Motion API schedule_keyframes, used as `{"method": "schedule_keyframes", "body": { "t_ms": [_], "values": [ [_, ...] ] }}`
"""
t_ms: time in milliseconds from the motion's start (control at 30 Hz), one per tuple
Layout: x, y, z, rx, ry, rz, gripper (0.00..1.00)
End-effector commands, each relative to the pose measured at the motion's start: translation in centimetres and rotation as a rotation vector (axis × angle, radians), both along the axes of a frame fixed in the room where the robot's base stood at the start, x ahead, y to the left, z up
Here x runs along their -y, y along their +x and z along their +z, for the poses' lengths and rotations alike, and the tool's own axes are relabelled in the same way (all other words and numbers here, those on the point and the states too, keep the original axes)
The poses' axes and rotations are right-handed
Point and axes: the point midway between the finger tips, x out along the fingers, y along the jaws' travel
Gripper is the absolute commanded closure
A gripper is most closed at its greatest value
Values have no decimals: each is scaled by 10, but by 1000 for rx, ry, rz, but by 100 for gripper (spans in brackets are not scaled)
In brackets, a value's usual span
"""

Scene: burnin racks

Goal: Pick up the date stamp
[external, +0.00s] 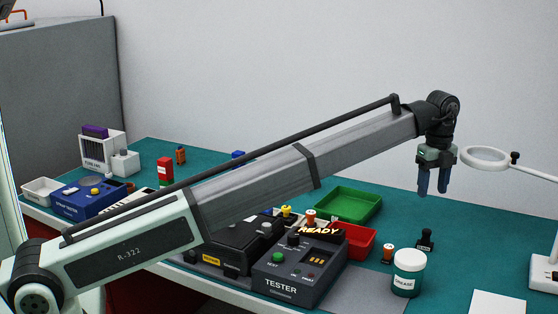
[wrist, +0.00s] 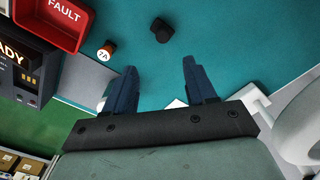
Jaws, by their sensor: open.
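The date stamp, as far as I can tell, is the small black piece with a round knob handle (external: 426,239). It stands upright on the teal mat to the right of the red tray. In the wrist view a dark, blocky shape (wrist: 160,30) beyond my fingertips looks like the same stamp. My gripper (external: 432,190) hangs above the table with its blue fingers pointing down. It is open and empty, well above the stamp and apart from it. In the wrist view the gap between the fingers (wrist: 159,66) is clear.
A red FAULT tray (wrist: 48,22), green tray (external: 347,204) and tester (external: 297,270) lie left. A ring magnifier (external: 486,158) reaches in at right, near my gripper.

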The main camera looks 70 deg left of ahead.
Motion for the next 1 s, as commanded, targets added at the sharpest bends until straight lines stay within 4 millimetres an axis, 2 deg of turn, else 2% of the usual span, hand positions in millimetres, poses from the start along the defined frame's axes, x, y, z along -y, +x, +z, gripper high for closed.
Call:
{"method": "schedule_keyframes", "body": {
  "t_ms": [267,600,700,1000],
  "values": [
    [0,-1,-15,-1,0,-33,44],
    [0,-1,-71,-2,0,-31,44],
    [0,0,-82,-1,0,-30,44],
    [-1,2,-99,-2,0,-30,44]
  ]
}}
